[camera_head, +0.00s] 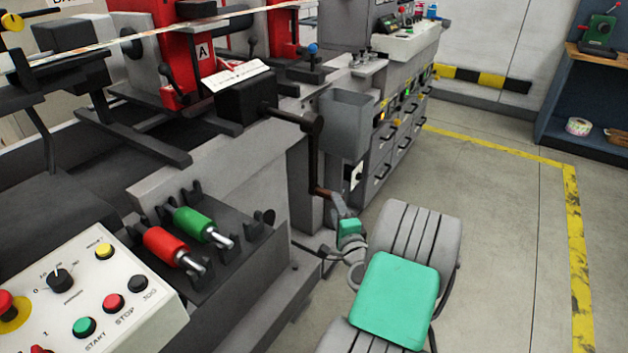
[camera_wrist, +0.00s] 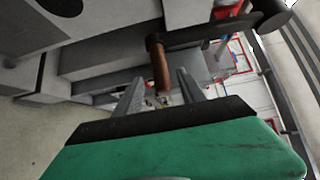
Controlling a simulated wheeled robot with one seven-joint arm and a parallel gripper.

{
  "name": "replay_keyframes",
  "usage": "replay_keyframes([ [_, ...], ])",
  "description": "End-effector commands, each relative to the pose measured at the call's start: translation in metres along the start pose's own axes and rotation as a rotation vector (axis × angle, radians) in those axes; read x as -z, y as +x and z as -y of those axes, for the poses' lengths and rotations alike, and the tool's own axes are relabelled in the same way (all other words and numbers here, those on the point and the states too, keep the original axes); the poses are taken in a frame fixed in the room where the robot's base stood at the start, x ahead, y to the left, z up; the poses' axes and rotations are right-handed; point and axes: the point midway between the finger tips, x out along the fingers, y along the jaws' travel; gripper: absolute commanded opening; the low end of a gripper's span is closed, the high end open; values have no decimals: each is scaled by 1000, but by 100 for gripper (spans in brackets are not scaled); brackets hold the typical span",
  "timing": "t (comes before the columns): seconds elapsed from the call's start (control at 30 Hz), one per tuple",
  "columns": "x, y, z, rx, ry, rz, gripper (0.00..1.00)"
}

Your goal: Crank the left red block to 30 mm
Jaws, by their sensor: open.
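The left red block (camera_head: 203,58), marked A, stands on the machine at upper left. A black box (camera_head: 246,97) sits in front of it. From this box a dark shaft leads to the crank arm (camera_head: 312,150), which hangs down. The crank's brown handle (camera_head: 321,191) is at its lower end. My gripper (camera_head: 340,207) is open at the handle. In the wrist view, the brown handle (camera_wrist: 159,62) reaches down between the two spread fingers of my gripper (camera_wrist: 160,82). I cannot tell whether either finger touches it. The block's millimetre reading is not legible.
A second red block (camera_head: 283,35) stands farther back. A grey bin (camera_head: 345,122) is just right of the crank arm. A control panel (camera_head: 85,290) and red and green rollers (camera_head: 195,224) are at lower left. Open floor (camera_head: 500,230) lies to the right.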

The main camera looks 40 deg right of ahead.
Motion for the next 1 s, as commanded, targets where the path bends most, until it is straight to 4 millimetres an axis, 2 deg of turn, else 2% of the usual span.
replay_keyframes([
  [0.17,-1,5,1,0,-1,3,47],
  [0.5,0,64,1,-1,-2,2,47],
  [0.6,0,75,0,-1,-1,1,47],
  [0.87,-1,78,0,0,-1,1,47],
  [1.0,0,78,0,0,-1,1,37],
])
